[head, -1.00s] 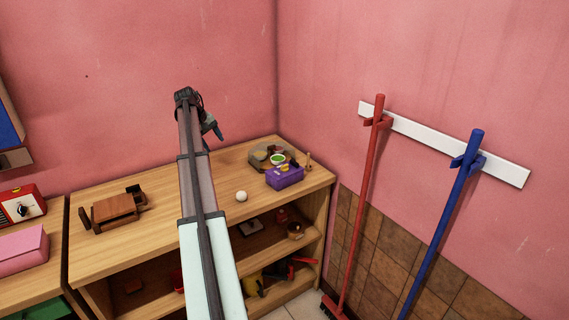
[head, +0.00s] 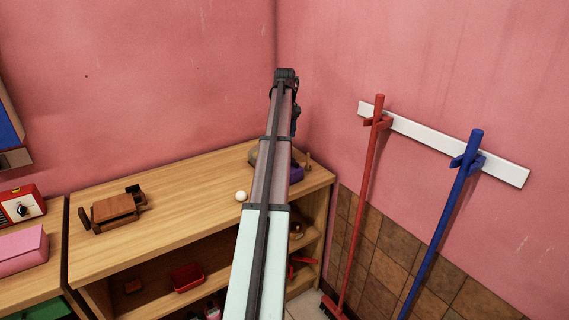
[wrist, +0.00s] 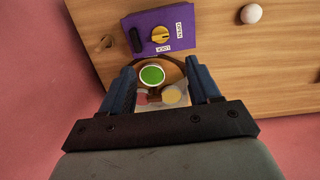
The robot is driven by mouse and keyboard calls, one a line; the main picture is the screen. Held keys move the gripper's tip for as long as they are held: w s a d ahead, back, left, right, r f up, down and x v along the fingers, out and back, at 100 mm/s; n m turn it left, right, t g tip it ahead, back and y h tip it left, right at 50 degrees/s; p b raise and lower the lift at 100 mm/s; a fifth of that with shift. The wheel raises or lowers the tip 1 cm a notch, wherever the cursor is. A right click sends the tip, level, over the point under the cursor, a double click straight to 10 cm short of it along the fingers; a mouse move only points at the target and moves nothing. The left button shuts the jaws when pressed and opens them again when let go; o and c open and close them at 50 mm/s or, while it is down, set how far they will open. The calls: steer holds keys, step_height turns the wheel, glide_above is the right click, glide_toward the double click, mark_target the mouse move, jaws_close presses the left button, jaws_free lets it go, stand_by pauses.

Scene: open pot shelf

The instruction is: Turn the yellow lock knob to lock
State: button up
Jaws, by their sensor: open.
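The purple lock box (wrist: 136,36) lies on the wooden shelf top in the wrist view, with the yellow knob (wrist: 160,34) on its face. White labels reading LOCK and OPEN sit beside the knob; I cannot tell for certain which one it points to. In the head view the purple box (head: 296,174) is partly hidden behind my arm, and the knob is hidden. My gripper (wrist: 160,68) is open and empty, its two blue fingers spread apart. Its fingertips are above the shelf top, just short of the box in the picture and apart from the knob.
A round board with a green-filled bowl (wrist: 152,75) shows between my fingers. A white ball (wrist: 252,13) lies on the shelf top, also left of my arm in the head view. A wooden toy (head: 115,208) stands farther left. Pink walls enclose the corner.

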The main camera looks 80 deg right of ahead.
step_height(320, 180, down, 13)
stand_by(0.5)
steer(key=c, duration=1.1)
